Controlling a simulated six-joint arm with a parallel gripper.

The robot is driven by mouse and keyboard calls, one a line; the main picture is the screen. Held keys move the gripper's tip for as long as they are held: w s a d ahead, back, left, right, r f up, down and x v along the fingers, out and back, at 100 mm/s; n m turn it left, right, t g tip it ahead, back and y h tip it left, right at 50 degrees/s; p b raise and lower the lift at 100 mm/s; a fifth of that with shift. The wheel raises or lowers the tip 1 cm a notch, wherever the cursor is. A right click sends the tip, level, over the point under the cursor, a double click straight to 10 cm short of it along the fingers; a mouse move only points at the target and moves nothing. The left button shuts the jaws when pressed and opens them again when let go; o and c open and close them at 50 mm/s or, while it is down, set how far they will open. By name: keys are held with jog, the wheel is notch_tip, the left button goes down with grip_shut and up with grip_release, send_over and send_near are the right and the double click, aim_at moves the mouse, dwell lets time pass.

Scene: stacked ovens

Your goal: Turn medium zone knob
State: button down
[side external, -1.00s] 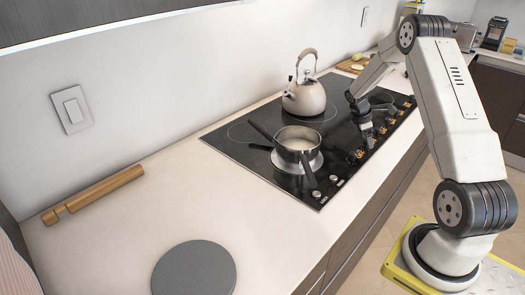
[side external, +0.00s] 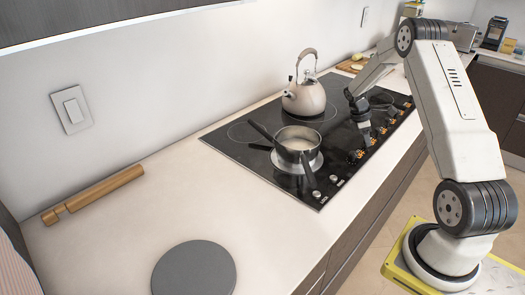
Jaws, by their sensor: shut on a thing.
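The black glass cooktop (side external: 236,152) has a row of knobs along its right edge, several with orange marks. My gripper (side external: 366,131) points down at this row near its middle. It is shut on a knob (side external: 369,141), which its fingers mostly hide. The knob's label is too small to read, so I cannot tell its zone, nor which way it is turned. Two silver knobs (side external: 325,186) sit at the near end of the row.
A saucepan (side external: 296,147) with pale contents stands on the near burner, beside the knobs. A cream kettle (side external: 304,97) stands at the back. A dark pan (side external: 382,101) is beyond my gripper. A rolling pin (side external: 95,193) and grey round board (side external: 194,270) lie on the otherwise clear near counter.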

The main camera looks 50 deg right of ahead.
jog(key=m, duration=0.2)
jog(key=m+y, duration=0.1)
jog(key=m, duration=0.1)
jog(key=shift+w+d+y, duration=0.1)
jog(key=shift+y, duration=0.2)
jog(key=m+y, duration=0.1)
jog(key=m, duration=0.3)
jog(key=shift+d+g, duration=0.1)
jog(key=shift+g, duration=0.2)
jog(key=m+y, duration=0.1)
jog(key=m, duration=0.2)
jog(key=shift+m+y, duration=0.3)
jog(key=shift+y, duration=0.1)
jog(key=m+t+y, duration=0.1)
jog(key=m, duration=0.3)
jog(key=shift+d, duration=0.15)
jog(key=shift+c, duration=1.6)
grip_release()
jog(key=shift+r, duration=0.1)
jog(key=v, duration=0.7)
jog(key=shift+d+r, duration=0.2)
jog(key=shift+r, duration=0.1)
